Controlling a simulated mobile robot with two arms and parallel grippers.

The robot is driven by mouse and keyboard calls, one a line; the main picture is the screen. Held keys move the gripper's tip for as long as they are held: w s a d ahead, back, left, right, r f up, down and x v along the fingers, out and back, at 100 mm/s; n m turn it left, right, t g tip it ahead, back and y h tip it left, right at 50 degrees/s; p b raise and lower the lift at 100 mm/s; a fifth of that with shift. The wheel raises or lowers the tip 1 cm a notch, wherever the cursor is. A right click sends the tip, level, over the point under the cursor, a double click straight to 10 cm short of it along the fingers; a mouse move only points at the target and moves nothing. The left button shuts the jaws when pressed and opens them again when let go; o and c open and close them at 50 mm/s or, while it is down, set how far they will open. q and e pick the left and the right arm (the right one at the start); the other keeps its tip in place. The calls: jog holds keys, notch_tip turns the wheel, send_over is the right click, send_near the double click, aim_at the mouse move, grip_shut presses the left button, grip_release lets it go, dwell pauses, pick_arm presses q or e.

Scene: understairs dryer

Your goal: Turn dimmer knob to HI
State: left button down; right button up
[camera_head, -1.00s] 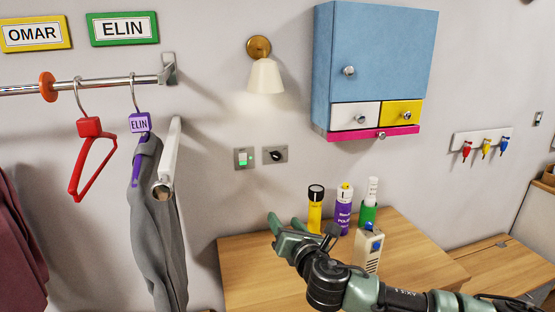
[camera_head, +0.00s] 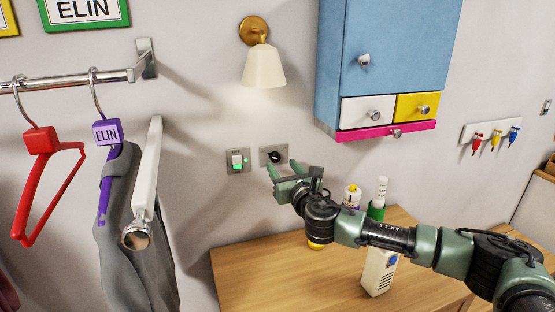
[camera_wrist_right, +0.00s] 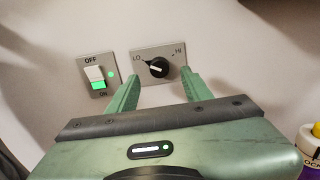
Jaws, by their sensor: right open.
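The dimmer knob (camera_head: 273,155) is a black round knob on a grey wall plate. In the right wrist view the knob (camera_wrist_right: 158,67) has a white pointer line turned toward the LO mark at left; HI is printed at upper right. My right gripper (camera_head: 282,168) is open just in front of the plate. In the right wrist view its two green fingers (camera_wrist_right: 160,82) stand to the left and right below the knob, with nothing between them but the knob ahead. Contact cannot be told. My left gripper is not in view.
A lit green rocker switch (camera_head: 238,160) at ON sits left of the dimmer. A wall lamp (camera_head: 264,67) hangs above. A wooden table (camera_head: 270,270) with bottles and a white box (camera_head: 379,270) is below. A blue cabinet (camera_head: 392,50) is at upper right.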

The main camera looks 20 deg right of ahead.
aim_at(276, 160)
jog(key=w, duration=0.3)
jog(key=shift+w+a, duration=0.1)
jog(key=shift+w, duration=0.15)
jog(key=shift+w+f, duration=0.1)
jog(key=shift+w, duration=0.2)
jog(key=c, duration=1)
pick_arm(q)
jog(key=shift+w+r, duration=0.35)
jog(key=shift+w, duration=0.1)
pick_arm(e)
grip_shut()
